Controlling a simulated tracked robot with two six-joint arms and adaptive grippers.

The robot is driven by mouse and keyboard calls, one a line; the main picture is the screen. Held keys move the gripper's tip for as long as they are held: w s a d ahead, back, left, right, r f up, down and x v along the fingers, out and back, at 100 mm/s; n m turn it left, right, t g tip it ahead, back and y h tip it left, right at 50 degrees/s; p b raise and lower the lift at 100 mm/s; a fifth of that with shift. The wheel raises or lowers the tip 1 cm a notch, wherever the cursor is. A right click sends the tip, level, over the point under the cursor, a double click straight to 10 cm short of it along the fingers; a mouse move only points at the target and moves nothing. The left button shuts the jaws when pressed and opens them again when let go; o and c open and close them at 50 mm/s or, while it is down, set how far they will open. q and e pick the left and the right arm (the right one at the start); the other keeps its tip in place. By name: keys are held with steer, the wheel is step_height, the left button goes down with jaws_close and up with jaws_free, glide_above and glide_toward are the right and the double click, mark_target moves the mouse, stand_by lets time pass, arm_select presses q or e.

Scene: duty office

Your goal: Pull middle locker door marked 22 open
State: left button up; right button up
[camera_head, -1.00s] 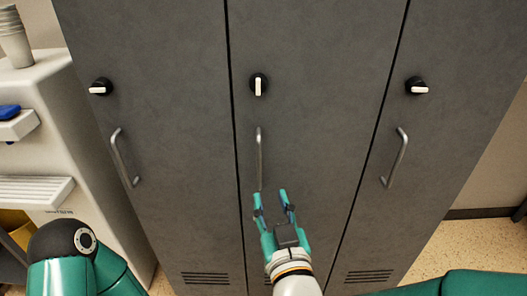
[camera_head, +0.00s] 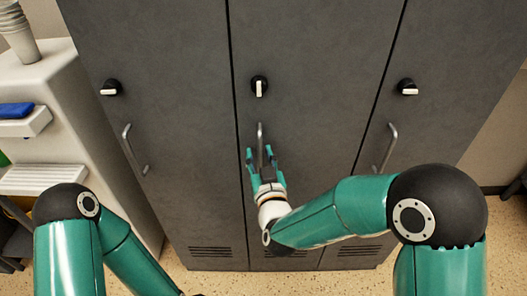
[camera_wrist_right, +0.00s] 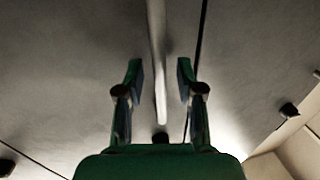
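The middle locker door (camera_head: 310,60) is grey and looks closed, flush with its neighbours; no number is readable on it. Its upright metal bar handle (camera_head: 260,136) is on its left side. The black knob (camera_head: 259,86) above has its white pointer vertical. My right gripper (camera_head: 260,152) is open at the handle's lower part. In the right wrist view the handle (camera_wrist_right: 157,50) runs between the two spread fingers (camera_wrist_right: 159,68), with a gap on each side. My left arm shows at the lower left; its gripper is out of view.
The left locker door (camera_head: 170,60) and right locker door (camera_head: 440,90) look closed, their knob pointers horizontal. A white cabinet (camera_head: 90,110) with cups (camera_head: 18,35) and a blue item (camera_head: 16,110) stands at left. Speckled floor shows below.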

jaws_close()
stand_by(0.3)
